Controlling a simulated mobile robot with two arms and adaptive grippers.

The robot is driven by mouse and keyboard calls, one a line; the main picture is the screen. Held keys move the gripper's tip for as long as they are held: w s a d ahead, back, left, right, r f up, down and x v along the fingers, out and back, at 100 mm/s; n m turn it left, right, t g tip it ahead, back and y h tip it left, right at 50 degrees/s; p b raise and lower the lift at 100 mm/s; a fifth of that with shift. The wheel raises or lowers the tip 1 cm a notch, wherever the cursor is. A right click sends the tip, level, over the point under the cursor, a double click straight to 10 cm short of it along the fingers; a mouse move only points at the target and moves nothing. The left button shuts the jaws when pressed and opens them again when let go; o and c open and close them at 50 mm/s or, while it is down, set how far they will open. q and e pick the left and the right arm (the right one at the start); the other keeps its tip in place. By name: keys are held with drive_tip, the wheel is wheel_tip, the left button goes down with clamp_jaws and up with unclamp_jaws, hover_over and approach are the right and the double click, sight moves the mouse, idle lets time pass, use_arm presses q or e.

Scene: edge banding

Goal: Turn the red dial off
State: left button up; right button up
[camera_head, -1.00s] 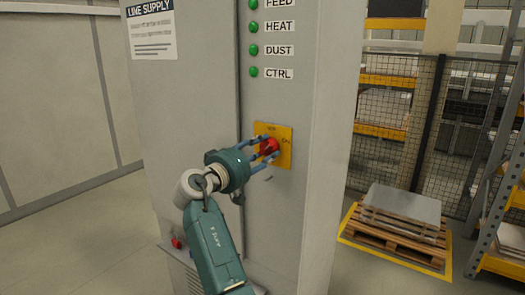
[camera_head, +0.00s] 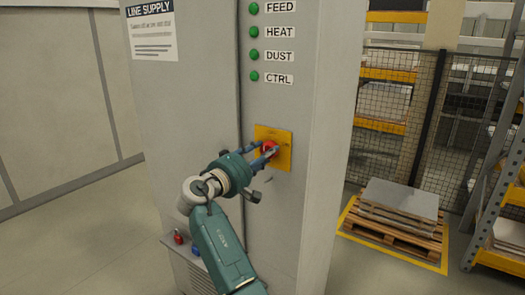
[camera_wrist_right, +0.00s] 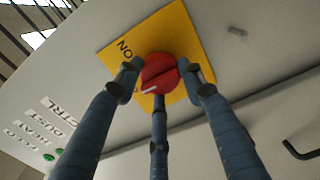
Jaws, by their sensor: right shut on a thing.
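The red dial (camera_head: 269,147) sits on a yellow plate (camera_head: 285,160) on the front of the grey cabinet. My right gripper (camera_head: 266,151) is shut on the dial, reaching in from the lower left. In the right wrist view, the fingers of the right gripper (camera_wrist_right: 163,80) surround the red dial (camera_wrist_right: 158,70) and touch its sides. A white mark on the dial points to the lower left, towards a label partly hidden by a finger. The word ON shows on the yellow plate (camera_wrist_right: 172,25) at upper left. My left gripper is not in view.
Green lamps (camera_head: 254,54) labelled FEED, HEAT, DUST and CTRL line the grey cabinet (camera_head: 190,110) above the dial. A black handle (camera_wrist_right: 300,152) shows at lower right in the wrist view. A pallet (camera_head: 395,226) with grey sheets stands right, before a mesh fence (camera_head: 385,130).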

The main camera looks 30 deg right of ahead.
drive_tip(key=shift+s+d+f, duration=0.1)
drive_tip(key=shift+d+f, duration=0.05)
drive_tip(key=shift+f, duration=0.05)
idle(0.4)
drive_tip(key=o, duration=1.2)
drive_tip(key=shift+s+d+r, duration=0.1)
drive_tip(key=shift+d, duration=0.1)
drive_tip(key=v, duration=1.2)
